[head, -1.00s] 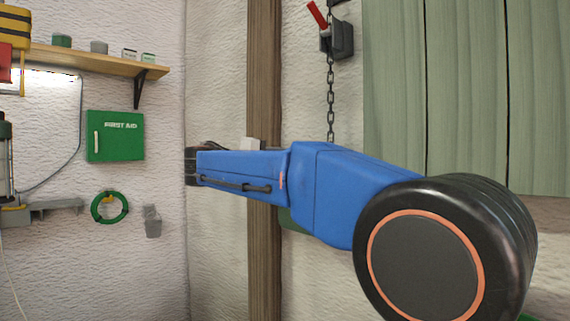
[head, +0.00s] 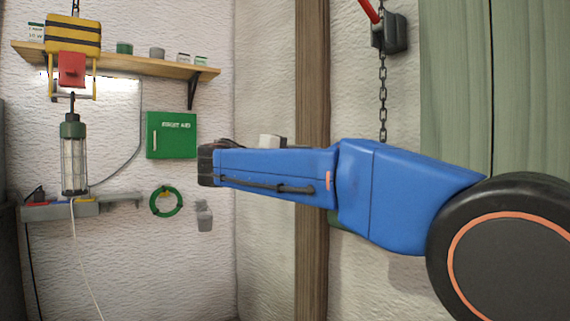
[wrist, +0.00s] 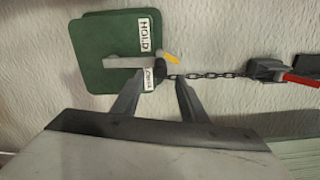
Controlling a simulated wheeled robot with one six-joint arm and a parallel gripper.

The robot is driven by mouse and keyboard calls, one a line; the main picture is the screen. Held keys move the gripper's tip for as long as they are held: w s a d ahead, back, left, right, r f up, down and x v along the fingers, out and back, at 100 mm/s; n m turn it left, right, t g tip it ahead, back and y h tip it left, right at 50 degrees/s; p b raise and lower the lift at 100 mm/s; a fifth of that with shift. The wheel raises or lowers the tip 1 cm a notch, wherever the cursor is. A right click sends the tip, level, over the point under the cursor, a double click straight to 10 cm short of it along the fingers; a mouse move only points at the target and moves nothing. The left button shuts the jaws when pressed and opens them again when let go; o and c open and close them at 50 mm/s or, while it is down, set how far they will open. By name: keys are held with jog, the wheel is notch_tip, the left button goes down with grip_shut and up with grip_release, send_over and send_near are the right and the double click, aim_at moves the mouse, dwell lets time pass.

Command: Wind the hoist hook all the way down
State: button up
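A yellow-and-black striped block (head: 73,35) with a red piece (head: 72,70) under it hangs from a chain at the left of the head view. The hook cannot be made out clearly there. A green box (wrist: 88,42) with a "HOLD" label, a second small label and a pale lever (wrist: 122,62) with a yellow end is on the wall in the wrist view.
A chain (wrist: 210,75) runs from the box to a dark bracket (wrist: 265,70) with a red handle (wrist: 300,79). A caged lamp (head: 74,160) hangs below the striped block. A shelf (head: 120,62), a first aid box (head: 172,135) and a wooden post (head: 312,60) are along the walls.

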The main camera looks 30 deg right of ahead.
jog(key=a, duration=0.8)
jog(key=shift+s, duration=0.3)
jog(key=shift+c, duration=0.6)
